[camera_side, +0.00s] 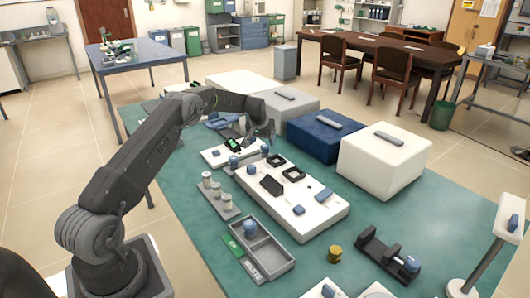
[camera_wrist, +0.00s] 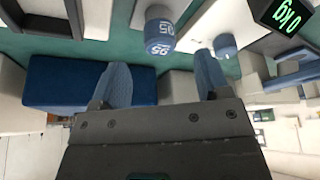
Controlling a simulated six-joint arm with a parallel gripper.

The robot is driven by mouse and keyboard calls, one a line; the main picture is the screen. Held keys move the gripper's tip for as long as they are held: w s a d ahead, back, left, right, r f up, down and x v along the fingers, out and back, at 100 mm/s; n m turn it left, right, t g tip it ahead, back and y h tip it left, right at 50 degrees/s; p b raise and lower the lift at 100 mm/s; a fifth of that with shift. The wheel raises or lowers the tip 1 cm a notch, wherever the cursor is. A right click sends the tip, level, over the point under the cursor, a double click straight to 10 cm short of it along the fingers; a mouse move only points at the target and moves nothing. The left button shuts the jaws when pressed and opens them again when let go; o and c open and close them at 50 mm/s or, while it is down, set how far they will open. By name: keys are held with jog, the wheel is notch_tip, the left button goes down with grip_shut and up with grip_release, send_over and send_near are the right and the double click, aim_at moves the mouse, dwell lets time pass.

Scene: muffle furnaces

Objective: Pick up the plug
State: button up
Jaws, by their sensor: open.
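No single object is clearly marked as the plug, and I cannot tell which small part it is. In the wrist view a blue-topped cylinder (camera_wrist: 160,32) with white numbers lies beyond my gripper (camera_wrist: 163,72), toward the picture's top. A second blue-capped piece (camera_wrist: 225,44) is near the right finger. My gripper's blue fingers are apart with nothing held between them. In the side view, blue-capped pieces stand on the white plates, one at the left (camera_side: 233,162). My arm partly hides the far plate.
A scale with a green-lit display (camera_side: 234,143) is near my wrist. A white plate (camera_side: 315,212) carries black square parts. A grey tray (camera_side: 262,248) and a yellow piece (camera_side: 335,253) are nearer. White (camera_side: 385,160) and blue (camera_side: 322,138) boxes stand at right on the green mat.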

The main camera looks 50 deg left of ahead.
aim_at(265, 146)
jog(key=shift+x, duration=2.6)
jog(key=c, duration=1)
jog(key=shift+r, duration=0.1)
